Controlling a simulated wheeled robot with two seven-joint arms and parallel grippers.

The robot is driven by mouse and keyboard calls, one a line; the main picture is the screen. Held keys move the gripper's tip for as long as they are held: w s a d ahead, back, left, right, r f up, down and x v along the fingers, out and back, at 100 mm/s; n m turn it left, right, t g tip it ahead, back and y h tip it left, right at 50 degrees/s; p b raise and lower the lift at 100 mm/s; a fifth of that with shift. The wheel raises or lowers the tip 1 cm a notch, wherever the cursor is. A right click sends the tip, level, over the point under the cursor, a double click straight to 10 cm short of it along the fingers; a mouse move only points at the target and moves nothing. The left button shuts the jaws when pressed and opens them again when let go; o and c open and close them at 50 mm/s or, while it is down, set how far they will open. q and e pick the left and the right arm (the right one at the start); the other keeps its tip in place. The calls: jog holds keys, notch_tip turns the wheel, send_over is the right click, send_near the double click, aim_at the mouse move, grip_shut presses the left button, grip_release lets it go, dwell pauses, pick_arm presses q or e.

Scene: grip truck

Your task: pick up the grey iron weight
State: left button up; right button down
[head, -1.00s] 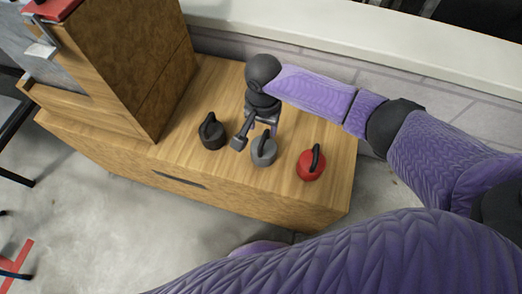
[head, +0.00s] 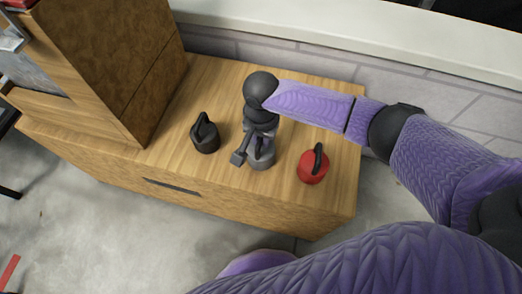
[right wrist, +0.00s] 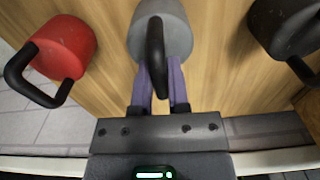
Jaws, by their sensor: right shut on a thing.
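The grey iron weight (head: 261,158) is a grey kettlebell shape with a black handle, standing on the wooden cabinet top between a black weight and a red one. My right gripper (head: 257,140) comes down over it and partly hides its handle. In the right wrist view the grey weight (right wrist: 172,18) is at top middle, and the purple fingers of the right gripper (right wrist: 163,80) are shut on its black handle (right wrist: 155,55). I see no gap showing it raised off the wood. My left gripper is not in view.
A black weight (head: 206,142) stands to the left and a red weight (head: 312,168) to the right, both close by. A tall wooden box (head: 105,70) stands on the cabinet top (head: 185,110) at the left. A wall with a pale ledge (head: 330,40) is behind.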

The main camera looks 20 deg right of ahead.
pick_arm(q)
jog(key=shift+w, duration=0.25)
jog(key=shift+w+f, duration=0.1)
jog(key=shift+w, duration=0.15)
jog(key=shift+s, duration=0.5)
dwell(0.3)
pick_arm(e)
notch_tip(320, 180, up, 10)
jog(key=p, duration=0.6)
jog(key=shift+f+p, duration=0.2)
jog(key=shift+p, duration=0.1)
jog(key=shift+r, duration=0.3)
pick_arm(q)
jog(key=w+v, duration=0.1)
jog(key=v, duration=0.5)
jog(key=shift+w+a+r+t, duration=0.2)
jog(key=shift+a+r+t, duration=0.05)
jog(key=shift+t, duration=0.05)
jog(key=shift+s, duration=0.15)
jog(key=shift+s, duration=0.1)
